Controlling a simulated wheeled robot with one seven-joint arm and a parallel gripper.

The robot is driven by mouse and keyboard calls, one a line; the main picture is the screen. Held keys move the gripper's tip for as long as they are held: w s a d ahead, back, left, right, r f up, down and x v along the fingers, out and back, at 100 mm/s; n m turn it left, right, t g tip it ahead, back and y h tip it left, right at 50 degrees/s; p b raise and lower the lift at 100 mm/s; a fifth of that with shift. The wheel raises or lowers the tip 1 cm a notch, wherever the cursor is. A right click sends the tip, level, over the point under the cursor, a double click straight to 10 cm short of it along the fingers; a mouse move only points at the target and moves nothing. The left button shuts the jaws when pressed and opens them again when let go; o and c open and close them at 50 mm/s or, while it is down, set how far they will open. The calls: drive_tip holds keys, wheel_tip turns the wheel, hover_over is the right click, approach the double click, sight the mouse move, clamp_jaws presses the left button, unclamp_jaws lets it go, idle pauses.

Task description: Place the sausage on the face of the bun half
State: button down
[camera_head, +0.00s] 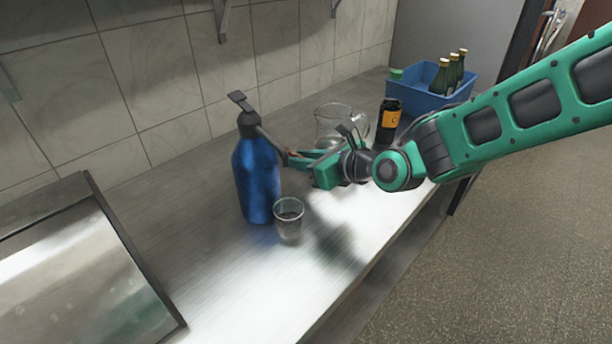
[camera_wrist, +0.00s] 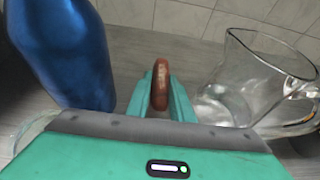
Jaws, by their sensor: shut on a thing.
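The sausage (camera_wrist: 160,84) is reddish brown and is gripped between the two green fingers in the wrist view. My gripper (camera_head: 296,158) is shut on it above the metal counter, just right of the blue bottle in the head view. In the head view the sausage is small and hard to make out at the fingertips. The bun half is not visible in either view.
A blue pump bottle (camera_head: 257,178) stands close by my gripper, with a clear cup (camera_head: 289,218) in front. A glass pitcher (camera_wrist: 235,85), a dark bottle (camera_head: 389,118) and a blue crate (camera_head: 424,101) of green bottles stand farther back. A metal appliance (camera_head: 85,270) is at left.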

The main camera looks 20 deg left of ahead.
sight(302, 187)
drive_tip(key=shift+f, duration=2.75)
drive_tip(key=c, duration=1.6)
unclamp_jaws()
drive_tip(key=shift+o, duration=0.2)
drive_tip(key=shift+d, duration=0.1)
